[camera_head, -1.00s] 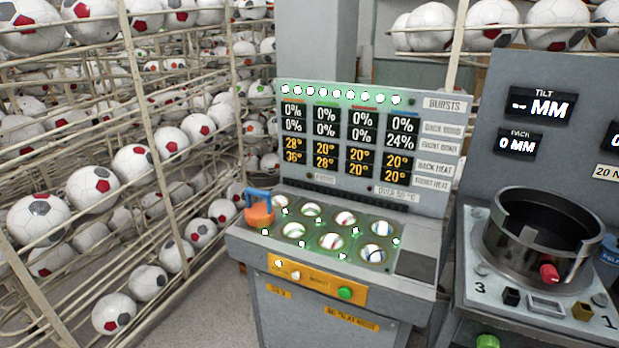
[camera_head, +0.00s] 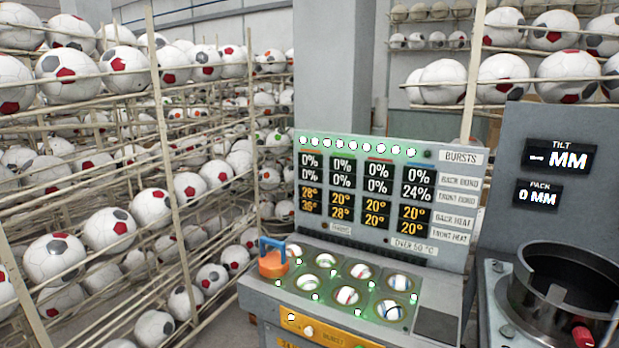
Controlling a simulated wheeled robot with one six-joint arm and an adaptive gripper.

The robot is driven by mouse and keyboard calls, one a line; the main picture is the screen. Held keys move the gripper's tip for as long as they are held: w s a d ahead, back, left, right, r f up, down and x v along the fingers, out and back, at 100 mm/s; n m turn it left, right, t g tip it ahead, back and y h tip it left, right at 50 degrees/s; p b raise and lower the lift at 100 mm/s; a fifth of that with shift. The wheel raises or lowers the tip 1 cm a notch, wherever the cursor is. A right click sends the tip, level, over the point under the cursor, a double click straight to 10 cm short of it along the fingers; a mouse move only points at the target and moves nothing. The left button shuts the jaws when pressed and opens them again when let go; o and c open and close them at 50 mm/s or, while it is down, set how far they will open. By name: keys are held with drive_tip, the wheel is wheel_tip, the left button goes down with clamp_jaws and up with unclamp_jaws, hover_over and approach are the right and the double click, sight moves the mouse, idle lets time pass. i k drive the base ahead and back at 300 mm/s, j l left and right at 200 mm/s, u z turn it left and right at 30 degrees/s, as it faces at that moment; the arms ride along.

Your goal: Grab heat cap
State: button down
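The heat cap appears to be the orange cap with a blue handle (camera_head: 273,260). The grey console (camera_head: 262,297) has several round wells with small striped balls, lit green. Its upright panel (camera_head: 372,195) shows percentages and temperatures, with 28° and 35° in the leftmost column. My gripper is not in view.
A grey machine (camera_head: 530,230) with an open dark cylinder (camera_head: 568,283) and a red knob stands at the right. Wire racks of footballs (camera_head: 122,228) fill the left side. A grey pillar (camera_head: 333,70) stands behind the console.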

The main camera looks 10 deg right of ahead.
sight(276, 264)
drive_tip(key=i+j+u, duration=0.2)
drive_tip(key=i+u, duration=0.15)
drive_tip(key=i, duration=0.2)
drive_tip(key=i+u, duration=0.35)
drive_tip(key=i, duration=0.2)
drive_tip(key=i+u, duration=0.35)
drive_tip(key=i, duration=0.25)
drive_tip(key=l, duration=0.1)
